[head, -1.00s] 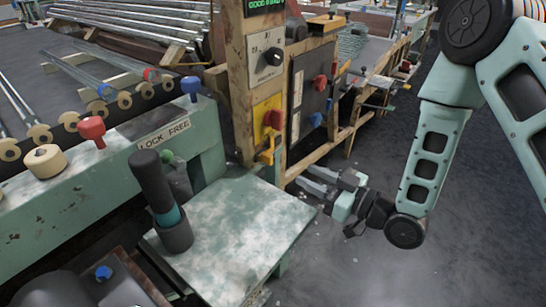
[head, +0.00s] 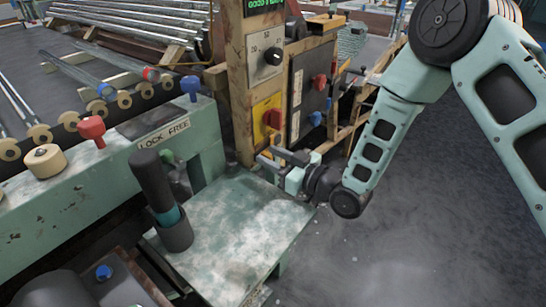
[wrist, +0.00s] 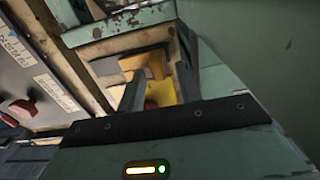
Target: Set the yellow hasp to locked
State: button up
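The yellow hasp (head: 274,139) is on the wooden post, below a yellow plate (head: 262,107) with a red knob (head: 272,118). My gripper's fingers hide its lower part in the head view. In the wrist view the yellow hasp (wrist: 143,65) shows ahead, beyond and between the fingertips. My gripper (head: 266,156) is open, its two fingers apart and pointing at the post. It also shows open in the wrist view (wrist: 158,85). Whether a finger touches the hasp I cannot tell.
A green-white table (head: 235,240) with a dark upright handle (head: 152,180) lies just below and left of my gripper. A dark panel (head: 312,88) with red and blue knobs is right of the post. A "LOCK FREE" machine (head: 165,133) stands left. Open floor is at right.

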aim_at(265, 144)
grip_shut()
jog(key=shift+w+d+b, duration=0.35)
jog(key=shift+w+d, duration=0.6)
jog(key=shift+w, duration=0.2)
grip_release()
jog(key=v, duration=1.7)
jog(key=shift+s, duration=0.2)
jog(key=shift+d, duration=0.15)
